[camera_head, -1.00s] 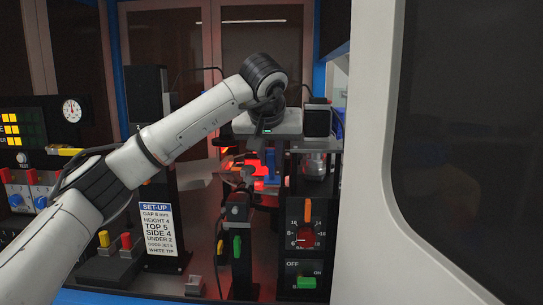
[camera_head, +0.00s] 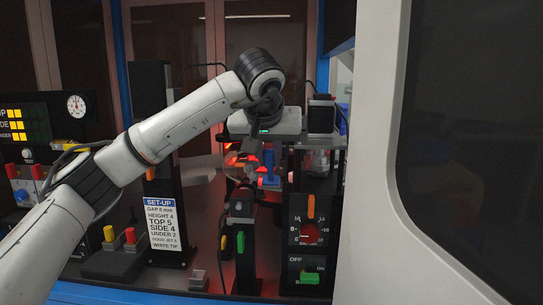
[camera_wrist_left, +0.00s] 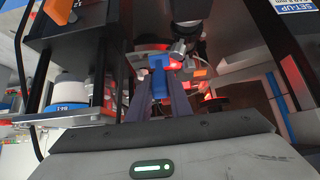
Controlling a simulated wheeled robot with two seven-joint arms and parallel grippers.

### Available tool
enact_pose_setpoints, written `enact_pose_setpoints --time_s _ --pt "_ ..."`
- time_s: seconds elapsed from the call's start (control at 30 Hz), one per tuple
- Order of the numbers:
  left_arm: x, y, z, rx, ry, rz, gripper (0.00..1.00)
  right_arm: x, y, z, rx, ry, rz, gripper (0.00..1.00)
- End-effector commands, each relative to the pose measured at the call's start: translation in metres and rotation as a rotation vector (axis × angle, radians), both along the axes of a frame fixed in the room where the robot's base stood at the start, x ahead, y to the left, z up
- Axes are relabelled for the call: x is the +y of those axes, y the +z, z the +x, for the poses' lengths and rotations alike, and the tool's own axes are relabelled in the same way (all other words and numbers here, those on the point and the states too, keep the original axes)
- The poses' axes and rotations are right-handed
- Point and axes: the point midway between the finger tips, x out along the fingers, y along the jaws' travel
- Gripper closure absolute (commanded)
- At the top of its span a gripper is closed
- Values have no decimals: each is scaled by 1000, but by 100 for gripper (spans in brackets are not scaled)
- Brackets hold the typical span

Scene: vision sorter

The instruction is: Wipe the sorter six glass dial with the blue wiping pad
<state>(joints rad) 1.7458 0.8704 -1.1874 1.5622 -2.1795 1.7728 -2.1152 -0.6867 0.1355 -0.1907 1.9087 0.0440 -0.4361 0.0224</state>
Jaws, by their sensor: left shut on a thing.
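My left gripper (camera_head: 266,152) reaches down into the red-lit middle of the sorter. It is shut on the blue wiping pad (camera_head: 270,171), which points downward. In the left wrist view the blue pad (camera_wrist_left: 158,75) sits between the tips of the two fingers of the left gripper (camera_wrist_left: 160,92). My right gripper is not in view.
A black post with a red knob dial (camera_head: 309,233) and a green switch (camera_head: 310,277) stands right of the pad. A SET-UP sign (camera_head: 162,225) stands at the left. A camera-like box (camera_head: 321,115) is close right of my wrist. A white frame (camera_head: 368,170) blocks the right.

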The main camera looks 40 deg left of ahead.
Motion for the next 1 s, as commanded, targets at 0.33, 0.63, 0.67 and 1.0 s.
enact_pose_setpoints --time_s 0.33,0.63,0.67,1.0 --pt "13 -2 21 3 1 1 100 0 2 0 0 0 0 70" --pt "22 -2 36 6 3 0 100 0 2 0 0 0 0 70" --pt "23 -2 38 5 2 0 100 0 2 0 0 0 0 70" --pt "29 -1 47 4 0 1 100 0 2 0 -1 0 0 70"
